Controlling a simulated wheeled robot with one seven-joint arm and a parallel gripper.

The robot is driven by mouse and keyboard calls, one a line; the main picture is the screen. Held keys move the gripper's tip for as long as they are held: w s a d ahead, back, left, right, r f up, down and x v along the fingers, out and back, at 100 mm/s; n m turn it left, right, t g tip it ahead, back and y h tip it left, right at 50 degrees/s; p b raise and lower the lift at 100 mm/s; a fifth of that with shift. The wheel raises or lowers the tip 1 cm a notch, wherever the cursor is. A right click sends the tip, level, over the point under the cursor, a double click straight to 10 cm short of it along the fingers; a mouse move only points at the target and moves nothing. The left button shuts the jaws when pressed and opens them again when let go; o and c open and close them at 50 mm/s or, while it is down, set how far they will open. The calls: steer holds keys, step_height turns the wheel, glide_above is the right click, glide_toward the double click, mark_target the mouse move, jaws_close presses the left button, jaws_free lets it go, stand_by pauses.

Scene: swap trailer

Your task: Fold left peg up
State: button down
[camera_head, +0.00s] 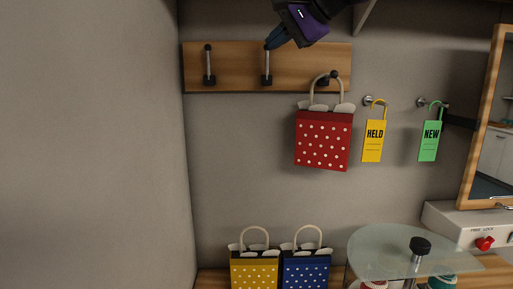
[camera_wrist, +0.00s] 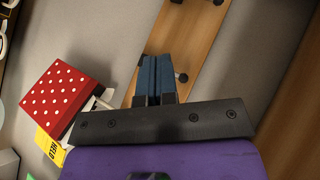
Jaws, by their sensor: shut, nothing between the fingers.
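A wooden board (camera_head: 236,74) on the wall carries three metal pegs with black ends. The left peg (camera_head: 208,66) stands upright against the board, its knob at the top. The middle peg (camera_head: 267,64) also looks upright; my gripper partly covers its top. The right peg (camera_head: 333,75) juts out and holds a red dotted bag (camera_head: 323,140) by its handle. My gripper (camera_head: 271,44) is shut and empty, its blue fingertips at the top of the middle peg; I cannot tell whether they touch. In the wrist view the shut fingers (camera_wrist: 157,62) lie over the board (camera_wrist: 184,42).
A yellow HELD tag (camera_head: 375,141) and a green NEW tag (camera_head: 430,141) hang on hooks right of the bag. Yellow (camera_head: 254,271) and blue (camera_head: 305,271) bags stand below, beside a glass top (camera_head: 385,250). The wall left of the board is bare.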

steer(key=s+d+f+n+g+h, duration=0.2)
steer(key=s+d+f+n+h, duration=0.3)
steer(key=s+d+f, duration=2.1)
steer(key=h, duration=0.4)
steer(key=shift+s+d+f+g, duration=0.2)
steer(key=shift+s+g, duration=0.1)
steer(key=shift+s, duration=0.1)
steer(key=c, duration=1.8)
jaws_free()
steer(key=shift+c, duration=0.2)
